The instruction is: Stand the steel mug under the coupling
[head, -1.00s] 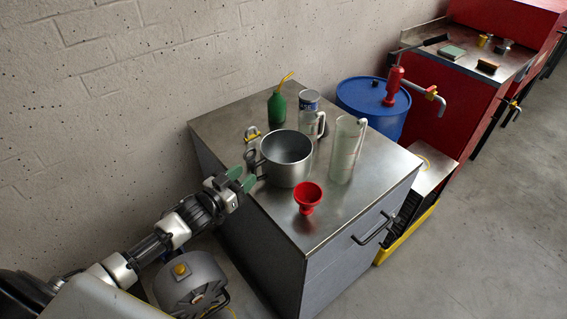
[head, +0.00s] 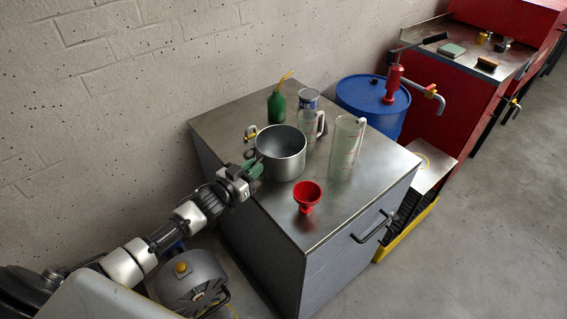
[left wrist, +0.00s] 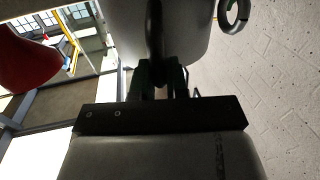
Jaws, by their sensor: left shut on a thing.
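The steel mug (head: 282,165) is a wide, open grey pot on the left part of the metal-topped cabinet (head: 345,215). It looks upright; I cannot tell whether its base touches the top. My left gripper (head: 252,168) is shut on the mug's handle at its left side. The left wrist view shows the mug wall (left wrist: 188,38) close up and the handle (left wrist: 154,35) running down between the fingers. I cannot pick out the coupling with certainty. My right gripper is not in view.
A red funnel (head: 306,194), a clear jug (head: 345,150), a can (head: 308,98) and a green bottle (head: 276,106) stand near the mug. A metal ring with yellow (head: 251,134) lies behind it. A blue drum (head: 372,97) carries a red pump (head: 392,84). The cabinet's front right is clear.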

